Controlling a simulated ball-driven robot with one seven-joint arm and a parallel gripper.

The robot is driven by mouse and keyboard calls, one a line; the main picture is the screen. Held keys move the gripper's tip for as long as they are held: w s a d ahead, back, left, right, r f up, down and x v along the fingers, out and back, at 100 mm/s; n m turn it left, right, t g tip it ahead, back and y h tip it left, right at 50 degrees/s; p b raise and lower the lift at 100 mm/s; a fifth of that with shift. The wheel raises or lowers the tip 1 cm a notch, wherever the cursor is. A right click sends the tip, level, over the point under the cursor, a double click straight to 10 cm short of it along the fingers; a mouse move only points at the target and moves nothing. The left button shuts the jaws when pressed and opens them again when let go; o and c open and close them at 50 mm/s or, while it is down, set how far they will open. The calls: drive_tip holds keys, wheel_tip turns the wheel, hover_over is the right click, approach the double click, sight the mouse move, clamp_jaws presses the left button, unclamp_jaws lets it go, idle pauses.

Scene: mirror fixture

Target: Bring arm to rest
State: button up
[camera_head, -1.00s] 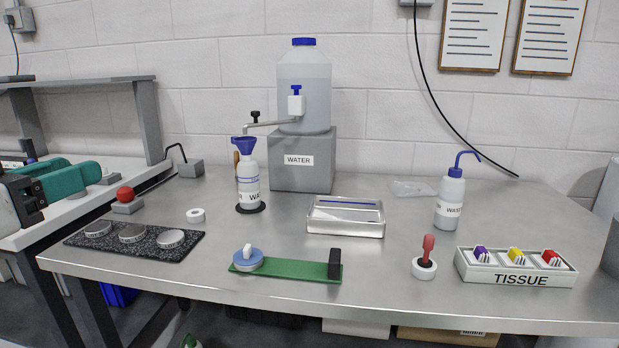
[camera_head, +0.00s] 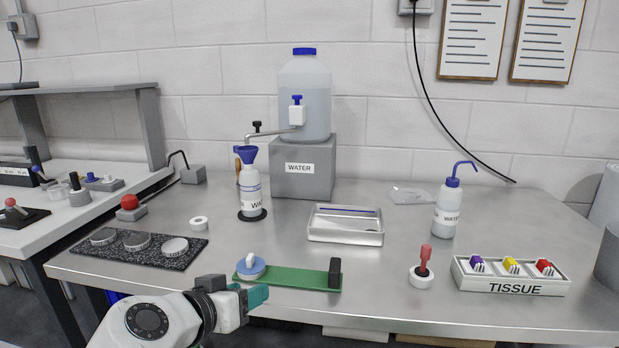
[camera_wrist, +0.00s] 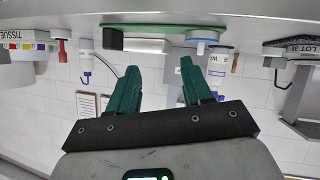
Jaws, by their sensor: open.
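My gripper (camera_head: 258,297) is at the front edge of the table (camera_head: 420,312), low and just in front of the green bar (camera_head: 300,279). Its teal fingers look foreshortened in the head view. In the wrist view my gripper (camera_wrist: 162,85) shows two teal fingers spread apart with nothing between them. The wrist picture is upside down, with the green bar (camera_wrist: 150,31) along its top edge. The green bar carries a blue disc with a white knob (camera_head: 250,267) at its left end and a black block (camera_head: 335,273) at its right end.
A black speckled mat (camera_head: 110,254) with metal discs lies left. A funnel bottle (camera_head: 250,190), water tank (camera_head: 305,100), metal tray (camera_head: 345,238), wash bottle (camera_head: 447,215), red-handled tool (camera_head: 423,270) and tissue box (camera_head: 510,287) stand on the table. Bare metal lies between them.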

drive_tip(key=s+d+f+g+p, duration=0.1)
drive_tip(key=s+d+f+g, duration=0.1)
drive_tip(key=s+d+f, duration=0.5)
drive_tip(key=s+d+f+g+y+p, duration=0.1)
drive_tip(key=d+f+g+p, duration=0.15)
drive_tip(key=d+f, duration=0.6)
drive_tip(key=s+d+f+g+p, duration=0.15)
drive_tip(key=s+d+f, duration=0.25)
drive_tip(key=d, duration=0.8)
drive_tip(key=s+d+g+y+p, duration=0.1)
drive_tip(key=s+d, duration=0.2)
drive_tip(key=s, duration=0.5)
drive_tip(key=s+d+f+g+y+p, duration=0.1)
drive_tip(key=s+d, duration=0.3)
drive_tip(key=s, duration=0.5)
drive_tip(key=s+d+f+n+g+y+p, duration=0.1)
drive_tip(key=s+d, duration=0.3)
drive_tip(key=s, duration=0.4)
drive_tip(key=shift+s+g+y, duration=0.25)
drive_tip(key=shift+g+y, duration=0.25)
drive_tip(key=shift+g, duration=0.3)
